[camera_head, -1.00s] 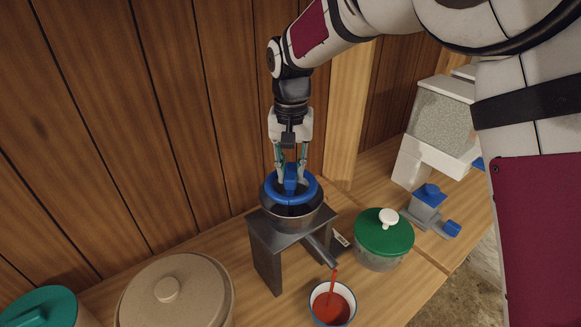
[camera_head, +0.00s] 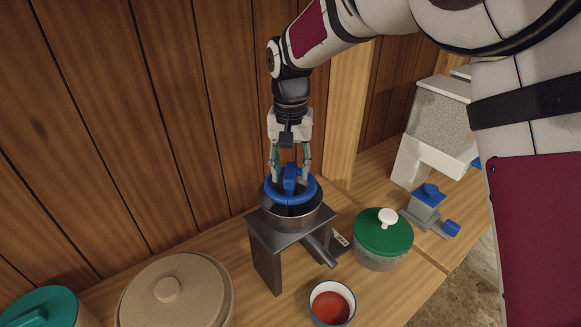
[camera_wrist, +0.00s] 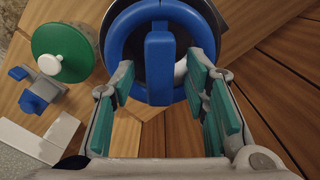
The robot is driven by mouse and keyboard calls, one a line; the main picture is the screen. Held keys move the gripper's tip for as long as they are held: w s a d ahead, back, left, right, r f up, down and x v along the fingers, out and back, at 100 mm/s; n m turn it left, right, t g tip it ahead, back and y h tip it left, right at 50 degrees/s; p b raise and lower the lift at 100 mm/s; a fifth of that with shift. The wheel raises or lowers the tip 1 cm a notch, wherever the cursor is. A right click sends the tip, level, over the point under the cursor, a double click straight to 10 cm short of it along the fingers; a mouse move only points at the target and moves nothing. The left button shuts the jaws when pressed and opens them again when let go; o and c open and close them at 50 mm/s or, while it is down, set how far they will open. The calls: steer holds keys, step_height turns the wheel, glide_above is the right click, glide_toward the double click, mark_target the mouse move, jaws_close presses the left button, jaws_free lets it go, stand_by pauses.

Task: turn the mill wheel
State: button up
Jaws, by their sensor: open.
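The mill wheel (camera_head: 268,189) is a blue ring with a raised blue bar (camera_head: 289,178) across it. It sits on top of a metal bowl (camera_head: 291,218) on a dark grey stand (camera_head: 264,262). In the wrist view the bar (camera_wrist: 160,68) stands upright in the picture inside the ring (camera_wrist: 117,38). My gripper (camera_head: 290,178) is just above the wheel, pointing down, its teal-padded fingers apart on either side of the bar. In the wrist view, gaps show between the bar and the fingers (camera_wrist: 162,105).
A spout (camera_head: 318,250) slopes toward a cup of red contents (camera_head: 331,303). A green-lidded jar (camera_head: 383,232) stands right of the mill. A small blue-and-grey device (camera_head: 427,203) is farther right. A tan lidded crock (camera_head: 176,292) is at front left. A wooden wall (camera_head: 130,130) stands close behind.

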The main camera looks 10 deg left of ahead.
step_height(320, 180, up, 12)
stand_by(0.5)
steer(key=s+d+r+t+b, duration=0.1)
steer(key=s+d+r, duration=0.25)
steer(key=d, duration=0.55)
steer(key=s+d+r+t, duration=0.2)
steer(key=s+d+r, duration=0.15)
steer(key=d, duration=0.65)
steer(key=s+d+f+t, duration=0.1)
steer(key=s+d+f, duration=0.2)
steer(key=s+d, duration=0.2)
steer(key=s+d+f+m+t+b, duration=0.1)
steer(key=s+d+f, duration=0.3)
steer(key=s, duration=0.6)
steer(key=shift+d+f+t, duration=0.3)
steer(key=shift+d, duration=0.75)
